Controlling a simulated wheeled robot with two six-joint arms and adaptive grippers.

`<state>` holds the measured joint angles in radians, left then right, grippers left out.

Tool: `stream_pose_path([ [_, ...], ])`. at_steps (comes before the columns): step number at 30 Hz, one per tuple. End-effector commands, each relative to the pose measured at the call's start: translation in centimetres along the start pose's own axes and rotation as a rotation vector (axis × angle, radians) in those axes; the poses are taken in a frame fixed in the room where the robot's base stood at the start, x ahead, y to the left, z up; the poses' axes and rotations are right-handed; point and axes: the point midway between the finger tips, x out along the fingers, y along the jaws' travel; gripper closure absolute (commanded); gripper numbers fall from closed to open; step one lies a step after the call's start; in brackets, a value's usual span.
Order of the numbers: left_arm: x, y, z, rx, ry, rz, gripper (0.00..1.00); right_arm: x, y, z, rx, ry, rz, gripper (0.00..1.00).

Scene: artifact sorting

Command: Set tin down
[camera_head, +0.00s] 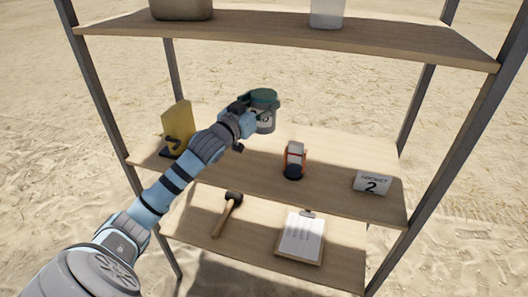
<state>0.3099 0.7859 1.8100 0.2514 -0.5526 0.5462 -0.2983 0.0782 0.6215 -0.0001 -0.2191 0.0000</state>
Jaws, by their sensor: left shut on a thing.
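The tin (264,120) is a small light container with a dark green lid, in the head view just above the back of the middle shelf. My left gripper (250,110) is shut on the tin and comes in from the left; its fingers partly hide the tin. Whether the tin's underside touches the shelf is hard to tell. The middle shelf (330,188) is a light wooden board. My right gripper is not in view.
The bottom shelf holds a mallet (229,208) and clipboard (301,238).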

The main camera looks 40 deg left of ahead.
Motion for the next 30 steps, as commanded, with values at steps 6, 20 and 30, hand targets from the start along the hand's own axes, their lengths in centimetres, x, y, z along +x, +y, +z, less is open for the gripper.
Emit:
stream_pose_path([
  [6, -0.1, 0.0, 8.7, -0.001, -0.004, 0.002, 0.78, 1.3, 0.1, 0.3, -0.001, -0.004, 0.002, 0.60],
  [20, -0.1, 0.0, 15.9, 0.001, 0.001, 0.005, 0.78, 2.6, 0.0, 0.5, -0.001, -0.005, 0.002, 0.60],
  [30, -0.1, 0.0, 15.9, 0.001, 0.000, 0.005, 0.25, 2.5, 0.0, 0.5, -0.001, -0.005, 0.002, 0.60],
])
